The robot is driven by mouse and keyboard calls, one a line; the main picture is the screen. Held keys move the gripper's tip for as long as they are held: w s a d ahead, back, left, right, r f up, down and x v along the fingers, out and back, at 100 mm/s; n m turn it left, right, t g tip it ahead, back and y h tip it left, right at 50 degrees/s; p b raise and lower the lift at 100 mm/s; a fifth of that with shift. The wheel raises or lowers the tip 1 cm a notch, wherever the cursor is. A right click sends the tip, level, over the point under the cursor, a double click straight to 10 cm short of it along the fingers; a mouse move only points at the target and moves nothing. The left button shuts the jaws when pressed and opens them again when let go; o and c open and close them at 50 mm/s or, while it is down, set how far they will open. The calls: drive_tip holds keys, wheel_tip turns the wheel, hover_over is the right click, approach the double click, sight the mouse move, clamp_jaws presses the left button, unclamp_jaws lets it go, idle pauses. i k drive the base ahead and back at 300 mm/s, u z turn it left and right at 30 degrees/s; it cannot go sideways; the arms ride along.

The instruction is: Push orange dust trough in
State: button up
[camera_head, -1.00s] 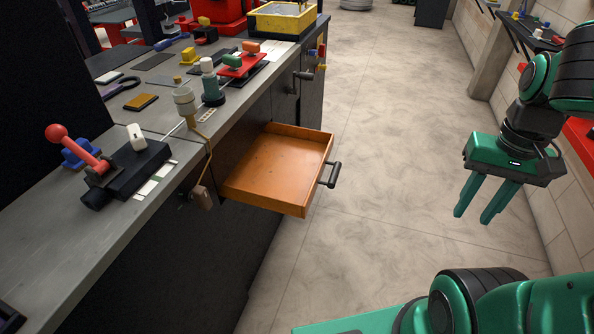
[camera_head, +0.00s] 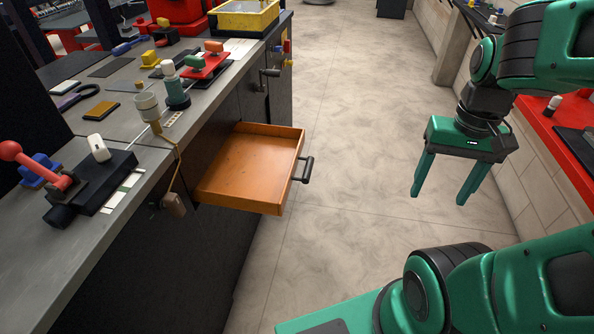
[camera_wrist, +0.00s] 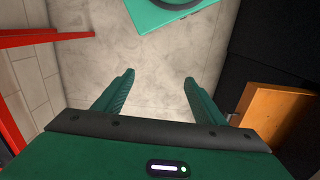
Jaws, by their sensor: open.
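The orange dust trough (camera_head: 245,168) is a shallow, empty drawer that sticks out from the front of the dark workbench. Its dark handle (camera_head: 305,170) is on its right-hand front face. My green gripper (camera_head: 441,195) is open and empty, pointing down, in the air over the aisle to the right of the trough and well apart from it. In the wrist view both fingers (camera_wrist: 157,85) are spread with only floor between them. Part of the orange trough (camera_wrist: 272,112) shows at the right edge of that view.
The bench top (camera_head: 98,120) carries a red-knobbed lever (camera_head: 12,150), a green-and-white post (camera_head: 175,88) and a yellow bin (camera_head: 245,18). A tagged cord (camera_head: 174,203) hangs left of the trough. A red bench (camera_head: 560,135) stands right. The aisle floor (camera_head: 345,130) is clear.

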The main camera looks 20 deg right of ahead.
sight(255, 168)
drive_tip(key=z, duration=1.8)
drive_tip(key=k, duration=1.05)
drive_tip(key=u, duration=0.9)
drive_tip(key=i, duration=1)
drive_tip(key=z, duration=0.05)
